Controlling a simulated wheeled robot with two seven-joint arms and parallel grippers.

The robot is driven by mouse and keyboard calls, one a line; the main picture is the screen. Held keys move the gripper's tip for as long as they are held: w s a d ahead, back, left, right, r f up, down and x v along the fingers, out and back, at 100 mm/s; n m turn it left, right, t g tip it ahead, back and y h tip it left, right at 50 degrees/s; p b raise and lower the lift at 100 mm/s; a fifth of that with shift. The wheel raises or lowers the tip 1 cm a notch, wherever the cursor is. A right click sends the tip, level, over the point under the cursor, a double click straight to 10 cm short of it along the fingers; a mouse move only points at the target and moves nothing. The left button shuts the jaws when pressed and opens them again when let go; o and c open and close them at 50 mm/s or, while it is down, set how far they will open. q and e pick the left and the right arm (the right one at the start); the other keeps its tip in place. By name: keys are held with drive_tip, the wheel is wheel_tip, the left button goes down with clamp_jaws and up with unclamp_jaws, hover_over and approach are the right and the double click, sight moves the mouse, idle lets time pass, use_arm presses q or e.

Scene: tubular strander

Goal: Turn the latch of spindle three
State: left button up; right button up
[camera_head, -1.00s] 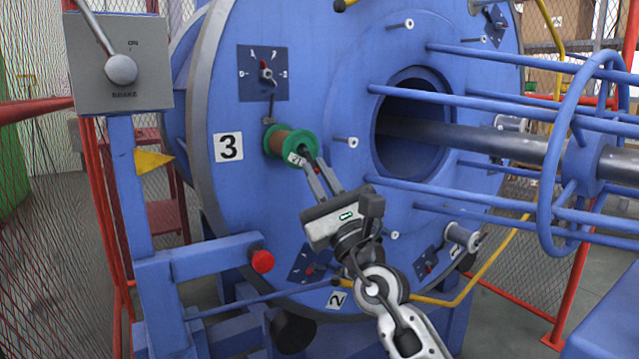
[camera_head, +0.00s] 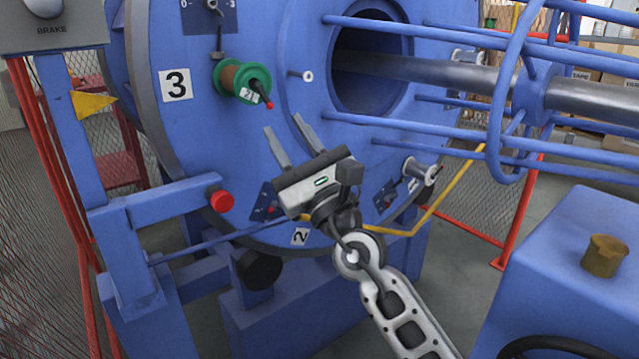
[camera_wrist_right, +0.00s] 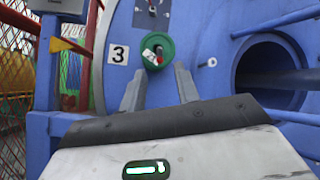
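Spindle three sits beside the "3" plate (camera_head: 176,85) on the blue disc. It carries a spool with green flanges (camera_head: 226,77) and a brown winding. A dark pin with a red tip, which looks like the latch (camera_head: 266,101), sticks out of the spool's front. In the right wrist view the green spool (camera_wrist_right: 168,47) and the red-tipped latch (camera_wrist_right: 159,58) appear just beyond the fingertips. My right gripper (camera_head: 285,125) is open and empty, its fingers apart, below and slightly right of the latch without visible contact. My left gripper is not in view.
Blue guide rods (camera_head: 430,75) and a grey shaft (camera_head: 440,72) extend right from the disc. A blue post with a red button (camera_head: 221,201) stands at left. Another spool (camera_head: 420,172) is at lower right. A blue cabinet (camera_head: 570,250) fills the right corner.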

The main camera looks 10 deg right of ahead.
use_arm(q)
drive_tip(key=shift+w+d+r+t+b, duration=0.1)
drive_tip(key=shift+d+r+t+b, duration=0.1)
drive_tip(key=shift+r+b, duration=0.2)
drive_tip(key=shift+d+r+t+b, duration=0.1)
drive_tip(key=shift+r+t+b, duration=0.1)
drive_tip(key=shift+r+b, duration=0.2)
use_arm(e)
drive_tip(key=v, duration=1)
drive_tip(key=shift+s+f, duration=0.25)
drive_tip(key=shift+f, duration=0.05)
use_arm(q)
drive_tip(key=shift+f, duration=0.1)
use_arm(e)
drive_tip(key=shift+d, duration=0.15)
